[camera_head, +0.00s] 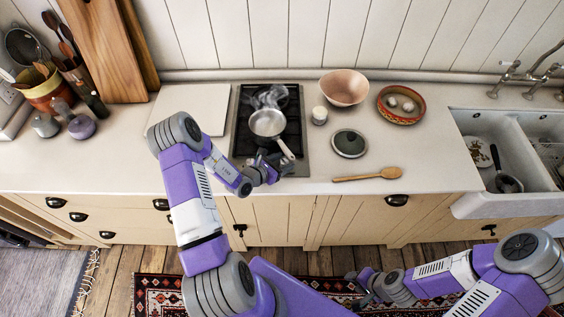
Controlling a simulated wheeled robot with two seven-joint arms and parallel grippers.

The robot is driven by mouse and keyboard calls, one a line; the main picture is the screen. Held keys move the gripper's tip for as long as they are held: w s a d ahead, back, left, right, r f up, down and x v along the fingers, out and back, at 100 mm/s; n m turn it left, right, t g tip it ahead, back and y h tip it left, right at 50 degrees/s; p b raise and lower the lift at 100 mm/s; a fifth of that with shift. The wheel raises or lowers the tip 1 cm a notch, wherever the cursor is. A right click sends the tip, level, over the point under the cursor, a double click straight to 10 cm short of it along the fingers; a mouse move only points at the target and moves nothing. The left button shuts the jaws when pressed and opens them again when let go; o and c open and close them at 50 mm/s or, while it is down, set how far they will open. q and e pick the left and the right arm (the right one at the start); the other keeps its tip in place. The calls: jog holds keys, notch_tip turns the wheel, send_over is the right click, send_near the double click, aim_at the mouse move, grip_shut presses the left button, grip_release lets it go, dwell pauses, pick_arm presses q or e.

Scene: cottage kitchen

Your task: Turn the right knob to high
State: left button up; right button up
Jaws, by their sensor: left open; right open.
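A black stove top (299,148) with a steel rim is set in the white counter. A steel saucepan (266,124) stands on it, its handle pointing towards the front right, and what looks like steam rises behind it. My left gripper (282,168) is open at the front edge of the stove, close to the pan handle's end. It and its wrist cover the front of the stove, so I cannot make out the right knob. My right gripper (358,281) is low in front of the cabinets, over the rug, away from the stove; its fingers are small in the picture.
Right of the stove are a small white jar (319,115), a pink bowl (344,87), a dark round lid (349,143), a wooden spoon (368,175) and a bowl with eggs (401,104). A white board (196,108) lies left. The sink (480,130) is at the right.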

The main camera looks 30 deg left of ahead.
pick_arm(q)
jog(key=c, duration=1)
jog(key=shift+c, duration=0.2)
